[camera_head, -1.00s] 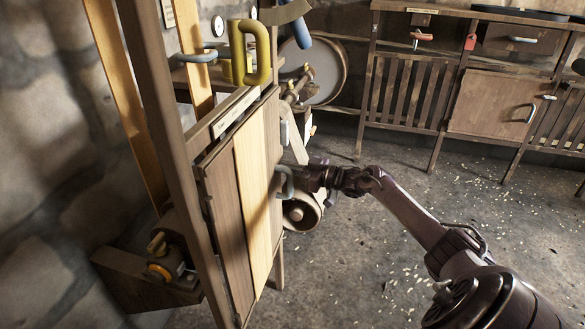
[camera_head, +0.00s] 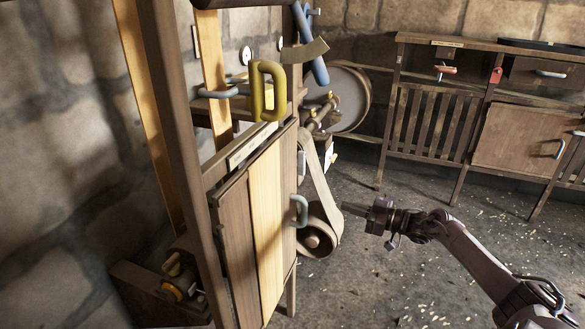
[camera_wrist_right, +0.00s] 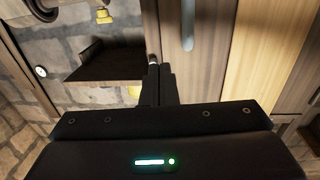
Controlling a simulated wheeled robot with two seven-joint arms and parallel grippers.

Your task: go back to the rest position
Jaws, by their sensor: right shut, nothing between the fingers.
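My right gripper (camera_head: 358,209) is shut and empty. In the head view it hangs in free space to the right of the wooden cabinet door (camera_head: 264,215), apart from the door's grey-blue handle (camera_head: 299,211). The door looks closed. The right wrist view shows the shut fingers (camera_wrist_right: 158,84) in front of wooden panels, with a grey handle (camera_wrist_right: 188,24) beyond them. My left gripper is not in view.
A belt (camera_head: 318,183) runs around a lower pulley (camera_head: 313,241) just behind the door. A yellow handle (camera_head: 268,91) sits above the door. A wooden cabinet (camera_head: 518,137) stands along the back wall. The floor (camera_head: 400,280) around my right arm is clear apart from scattered chips.

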